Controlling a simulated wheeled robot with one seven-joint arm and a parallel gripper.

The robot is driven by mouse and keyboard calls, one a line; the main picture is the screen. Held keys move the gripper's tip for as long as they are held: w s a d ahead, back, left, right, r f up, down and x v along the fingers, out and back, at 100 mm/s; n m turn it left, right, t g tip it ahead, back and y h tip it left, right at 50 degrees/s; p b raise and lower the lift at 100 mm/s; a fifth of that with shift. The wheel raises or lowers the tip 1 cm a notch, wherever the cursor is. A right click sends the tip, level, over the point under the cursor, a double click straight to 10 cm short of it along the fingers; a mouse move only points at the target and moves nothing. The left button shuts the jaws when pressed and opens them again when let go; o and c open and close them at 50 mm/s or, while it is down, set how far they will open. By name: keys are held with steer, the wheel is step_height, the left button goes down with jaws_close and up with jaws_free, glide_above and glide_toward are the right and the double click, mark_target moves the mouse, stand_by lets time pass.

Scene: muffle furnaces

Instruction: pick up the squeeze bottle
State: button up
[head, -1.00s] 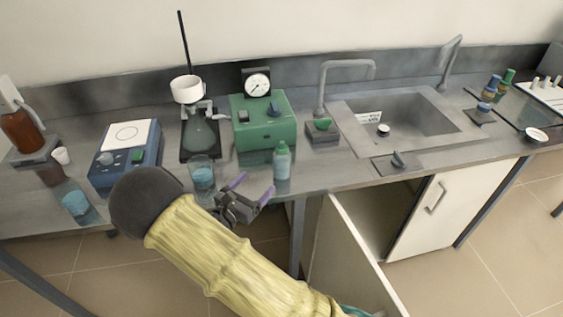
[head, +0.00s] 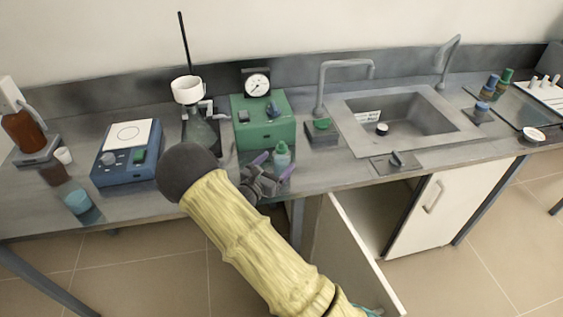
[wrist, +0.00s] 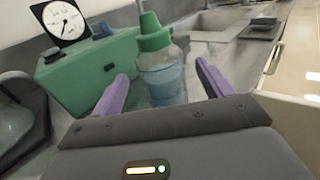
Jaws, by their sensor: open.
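The squeeze bottle (head: 281,153) is clear with a green cap and pale blue liquid, and stands upright near the front edge of the bench. In the wrist view the squeeze bottle (wrist: 162,72) is just beyond and between the two purple fingers. My gripper (head: 273,165) is open, with one finger on each side of the bottle in the picture. In the wrist view my gripper (wrist: 163,88) holds nothing. I cannot tell whether a finger touches the bottle. Its lower part is hidden by my gripper in the head view.
A green box with a dial gauge (head: 264,122) stands close behind the bottle. A blue hotplate (head: 126,152) and a beaker of blue liquid (head: 77,201) are at left. The sink (head: 405,115) is at right. A cabinet door (head: 345,255) hangs open below.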

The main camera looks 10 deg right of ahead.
mark_target(285, 154)
steer(key=p+x, duration=0.1)
steer(key=x, duration=0.4)
steer(key=shift+d, duration=0.15)
steer(key=shift+r, duration=0.1)
steer(key=c, duration=1.7)
steer(key=shift+o, duration=0.2)
step_height(285, 154, up, 10)
steer(key=shift+r, duration=0.1)
